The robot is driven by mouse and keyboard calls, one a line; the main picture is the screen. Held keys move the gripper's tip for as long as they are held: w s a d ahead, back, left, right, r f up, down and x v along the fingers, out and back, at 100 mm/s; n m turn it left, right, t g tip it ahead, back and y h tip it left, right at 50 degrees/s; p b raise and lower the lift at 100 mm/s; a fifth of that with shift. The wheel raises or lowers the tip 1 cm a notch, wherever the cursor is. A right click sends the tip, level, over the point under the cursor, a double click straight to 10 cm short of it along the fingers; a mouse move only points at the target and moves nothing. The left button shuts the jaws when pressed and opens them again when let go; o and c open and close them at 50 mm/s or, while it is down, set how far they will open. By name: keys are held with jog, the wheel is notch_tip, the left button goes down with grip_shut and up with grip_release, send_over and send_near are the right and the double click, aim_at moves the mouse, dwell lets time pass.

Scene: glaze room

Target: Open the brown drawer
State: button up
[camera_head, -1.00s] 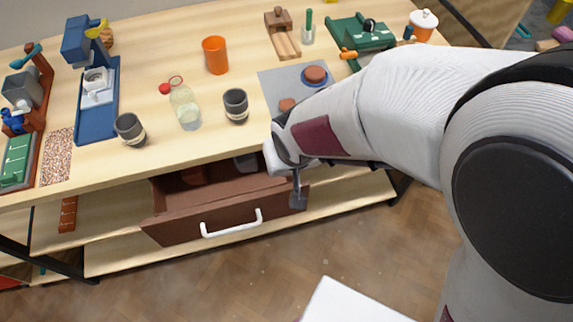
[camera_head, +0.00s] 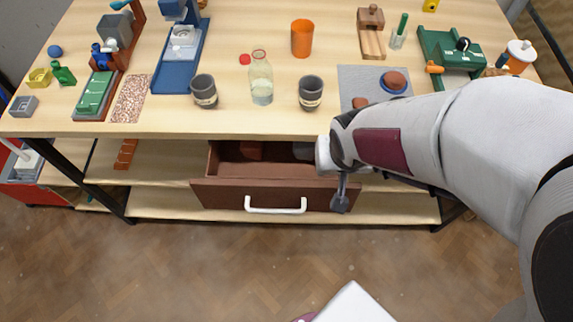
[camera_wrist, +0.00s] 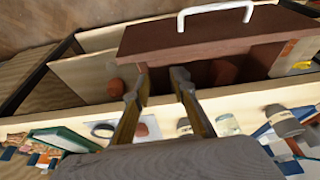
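The brown drawer (camera_head: 225,192) under the table top stands partly pulled out, so its inside shows. A white bar handle (camera_head: 275,206) is on its front. Inside lie a dark red thing (camera_head: 252,150) and a grey thing (camera_head: 303,151), both partly hidden. My gripper (camera_head: 340,196) is at the right end of the drawer front, away from the handle; I cannot tell if it touches. In the wrist view my gripper (camera_wrist: 160,80) has its two fingers apart with nothing between them, beside the drawer (camera_wrist: 180,40). The white handle (camera_wrist: 215,12) shows there on the far side of the front.
The table top (camera_head: 300,122) above holds grey cups (camera_head: 311,93), a glass bottle (camera_head: 261,80), an orange cup (camera_head: 302,38) and several tools. A lower shelf (camera_head: 160,205) runs below the drawer.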

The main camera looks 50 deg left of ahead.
jog(key=s+a+f+n, duration=0.2)
jog(key=s+a+n, duration=0.2)
jog(key=s, duration=0.4)
jog(key=n+g+h, duration=0.1)
jog(key=n, duration=1.2)
send_near(275, 210)
jog(key=shift+a, duration=0.1)
jog(key=shift+n, duration=0.3)
jog(key=shift+x, duration=3.8)
grip_shut()
